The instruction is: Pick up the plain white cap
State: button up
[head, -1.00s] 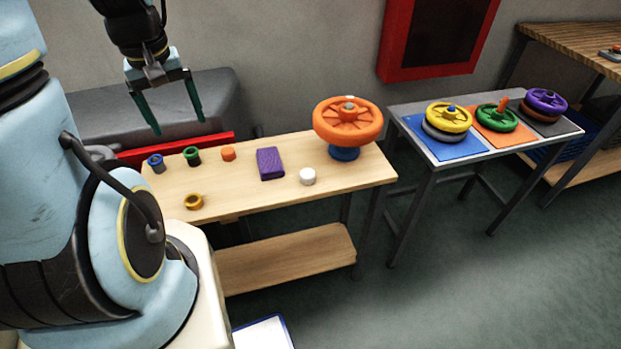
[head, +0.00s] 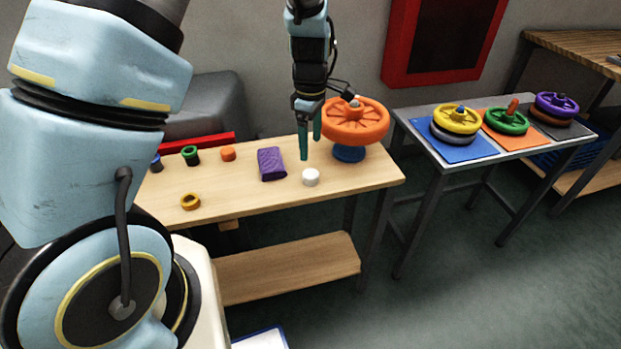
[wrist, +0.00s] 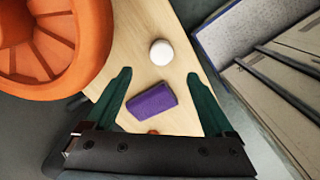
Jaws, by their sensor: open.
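The plain white cap (head: 311,177) stands on the wooden table near its front edge, right of the purple block. It also shows in the wrist view (wrist: 161,52), ahead of the fingertips and roughly between their lines. My gripper (head: 310,150) is open and empty, with its green fingers pointing down above the table close to the cap. In the wrist view the two fingers (wrist: 160,72) are spread wide, with the purple block (wrist: 152,101) seen between them. Nothing touches the cap.
The large orange wheel (head: 354,122) on a blue base stands just right of my gripper. The purple block (head: 271,163) lies left of the cap. Small coloured rings and caps, such as the yellow ring (head: 190,201), sit further left. A grey table (head: 447,165) holds several coloured wheels.

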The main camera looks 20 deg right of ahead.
aim_at(310, 173)
jog(key=shift+s+a+f+p, duration=0.1)
jog(key=shift+f+p, duration=0.6)
jog(key=shift+f, duration=1.65)
jog(key=shift+a+f+p, duration=0.1)
jog(key=shift+f+p, duration=0.6)
jog(key=shift+f, duration=1.65)
grip_shut()
jog(key=shift+r, duration=0.1)
